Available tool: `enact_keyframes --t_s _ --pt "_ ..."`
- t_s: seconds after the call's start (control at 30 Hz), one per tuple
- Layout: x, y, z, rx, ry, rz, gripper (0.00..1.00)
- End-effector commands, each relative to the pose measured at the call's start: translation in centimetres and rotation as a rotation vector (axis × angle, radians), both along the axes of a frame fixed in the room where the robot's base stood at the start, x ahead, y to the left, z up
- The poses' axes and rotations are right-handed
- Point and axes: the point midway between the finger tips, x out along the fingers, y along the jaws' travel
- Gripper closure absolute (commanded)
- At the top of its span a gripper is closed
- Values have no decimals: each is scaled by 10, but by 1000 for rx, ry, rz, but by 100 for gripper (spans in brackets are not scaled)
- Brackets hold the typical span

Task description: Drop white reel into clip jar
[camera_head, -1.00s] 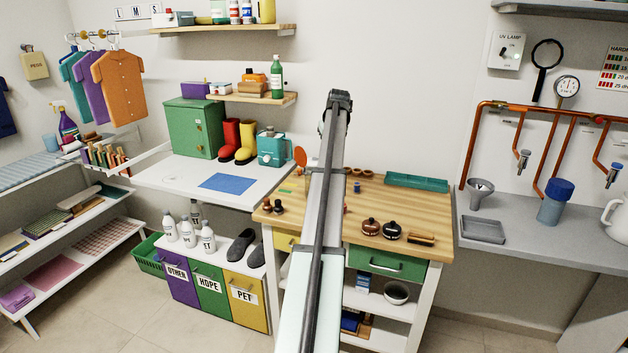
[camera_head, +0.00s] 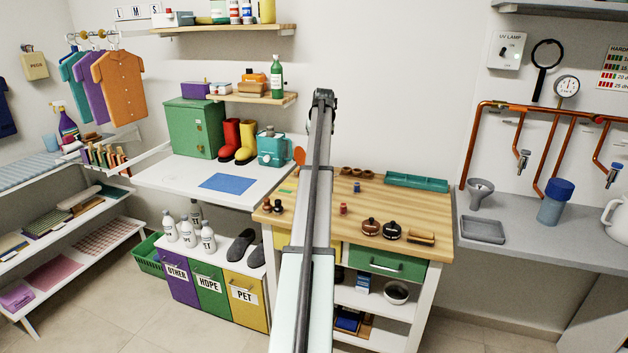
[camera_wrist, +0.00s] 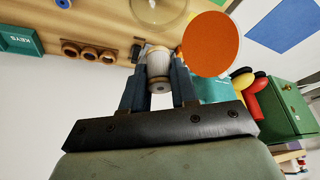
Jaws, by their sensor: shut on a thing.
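The white reel (camera_wrist: 158,62) is between the two fingers of my gripper (camera_wrist: 158,75) in the wrist view, with a brownish end facing the camera. The gripper is shut on it. A clear round vessel (camera_wrist: 160,10), perhaps the clip jar, shows at the top edge of the wrist view, beyond the reel and apart from it. Its contents are not clear. In the head view my arm hides the gripper, the reel and this vessel.
An orange disc (camera_wrist: 211,44) stands close right of the reel in the wrist view. The wooden bench (camera_head: 400,200) holds small reels (camera_head: 343,209), a ring holder (camera_head: 357,172), a teal tray (camera_head: 416,182) and dark round pots (camera_head: 371,227). A teal machine (camera_head: 273,149) is to the left.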

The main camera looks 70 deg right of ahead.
Motion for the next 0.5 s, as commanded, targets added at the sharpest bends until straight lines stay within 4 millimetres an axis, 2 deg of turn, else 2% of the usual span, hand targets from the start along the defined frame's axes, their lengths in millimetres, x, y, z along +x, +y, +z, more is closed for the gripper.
enact_keyframes --t_s 0.2,0.5 --pt "0 1 -23 1 1 0 100" --pt "0 0 -30 -1 0 1 100"
